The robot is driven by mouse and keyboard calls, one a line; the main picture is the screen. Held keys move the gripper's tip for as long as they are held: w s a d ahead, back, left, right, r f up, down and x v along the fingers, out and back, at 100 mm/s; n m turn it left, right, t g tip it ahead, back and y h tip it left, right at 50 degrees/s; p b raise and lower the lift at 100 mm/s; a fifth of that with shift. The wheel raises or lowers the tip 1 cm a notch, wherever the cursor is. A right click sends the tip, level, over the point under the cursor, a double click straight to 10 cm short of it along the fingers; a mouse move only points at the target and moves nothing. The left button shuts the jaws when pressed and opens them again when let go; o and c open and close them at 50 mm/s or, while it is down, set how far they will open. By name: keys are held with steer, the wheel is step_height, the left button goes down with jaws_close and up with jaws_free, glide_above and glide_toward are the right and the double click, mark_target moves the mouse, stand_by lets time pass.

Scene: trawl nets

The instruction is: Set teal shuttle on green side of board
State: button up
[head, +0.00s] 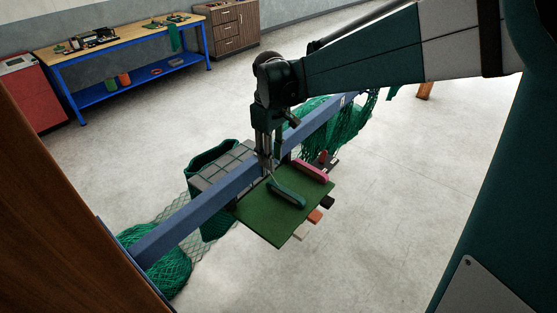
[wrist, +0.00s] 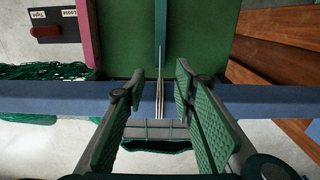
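The teal shuttle (head: 287,194) lies on the green board (head: 262,218), roughly across its middle. In the wrist view its body (wrist: 161,22) shows at the top, with green board (wrist: 210,40) on both sides. Thin pale strips run from its near end toward the space between my fingers. My gripper (head: 268,168) points down just behind the shuttle's far-left end. In the wrist view my gripper (wrist: 160,85) is open, its two green pads apart with no shuttle body between them. Whether the fingers touch the thin strips is not clear.
A pink bar (head: 311,171) lies along the board's far edge. Black (head: 327,202), orange (head: 314,215) and white (head: 300,231) tabs line its right edge. A blue beam (head: 205,205) runs behind the board, beside a grey gridded box (head: 222,165). Green netting (head: 345,125) hangs near.

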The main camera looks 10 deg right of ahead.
steer(key=s+d+r+m+t, duration=0.35)
steer(key=s+d+r, duration=0.25)
steer(key=s+d, duration=0.45)
steer(key=s+d+f+m+t, duration=0.1)
steer(key=s+d+m+t, duration=0.1)
steer(key=s, duration=0.5)
steer(key=s+d+m+t, duration=0.1)
steer(key=s+d+m, duration=0.2)
steer(key=s, duration=0.5)
steer(key=shift+s+d+f+t, duration=0.3)
steer(key=shift+d+f+t, duration=0.05)
steer(key=shift+m, duration=0.25)
stand_by(2.0)
